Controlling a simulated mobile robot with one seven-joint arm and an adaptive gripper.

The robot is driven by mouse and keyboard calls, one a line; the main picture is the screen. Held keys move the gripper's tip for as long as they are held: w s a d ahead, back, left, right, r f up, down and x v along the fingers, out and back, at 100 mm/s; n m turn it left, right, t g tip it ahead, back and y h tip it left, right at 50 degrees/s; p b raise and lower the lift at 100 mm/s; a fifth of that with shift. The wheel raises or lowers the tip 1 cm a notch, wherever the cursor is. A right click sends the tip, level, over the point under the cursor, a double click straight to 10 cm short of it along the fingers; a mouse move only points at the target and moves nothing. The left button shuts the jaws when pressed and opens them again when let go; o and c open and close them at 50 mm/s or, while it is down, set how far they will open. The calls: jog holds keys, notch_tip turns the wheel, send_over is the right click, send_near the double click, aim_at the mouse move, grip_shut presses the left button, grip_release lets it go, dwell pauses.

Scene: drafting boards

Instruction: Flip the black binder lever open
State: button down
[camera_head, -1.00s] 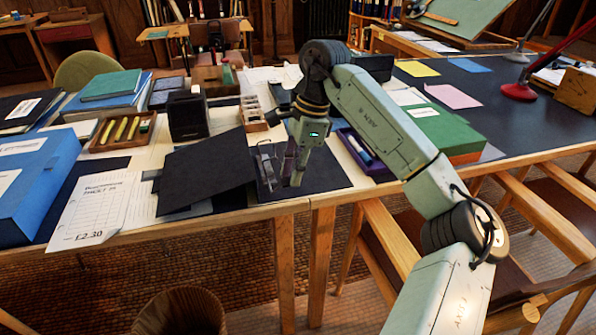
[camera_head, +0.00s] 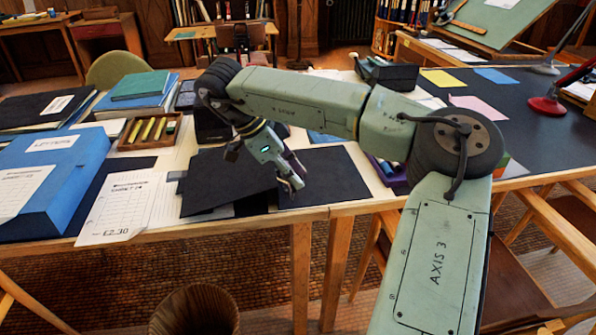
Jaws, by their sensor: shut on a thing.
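The black binder lies open on the table near its front edge. Its left cover (camera_head: 226,183) and its right side (camera_head: 338,177) are dark, flat panels. My gripper (camera_head: 291,180) comes down from the upper left, tilted, over the inner edge of the right side, where the metal lever mechanism sits. It is shut on the binder's lever, which is mostly hidden behind the fingers. The lever's exact angle cannot be made out.
A blue box file (camera_head: 65,180) and a price sheet (camera_head: 117,207) lie left of the binder. A wooden tray (camera_head: 150,132) stands behind. A purple tray (camera_head: 392,176) is right of the binder, partly behind my arm.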

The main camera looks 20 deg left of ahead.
jog(key=shift+s+a, duration=0.1)
jog(key=shift+a, duration=0.1)
dwell(0.4)
jog(key=c, duration=1.4)
grip_release()
jog(key=shift+c, duration=0.2)
jog(key=shift+r, duration=0.1)
jog(key=v, duration=0.7)
jog(key=shift+s+a+r, duration=0.1)
jog(key=shift+s+a, duration=0.05)
jog(key=shift+a, duration=0.05)
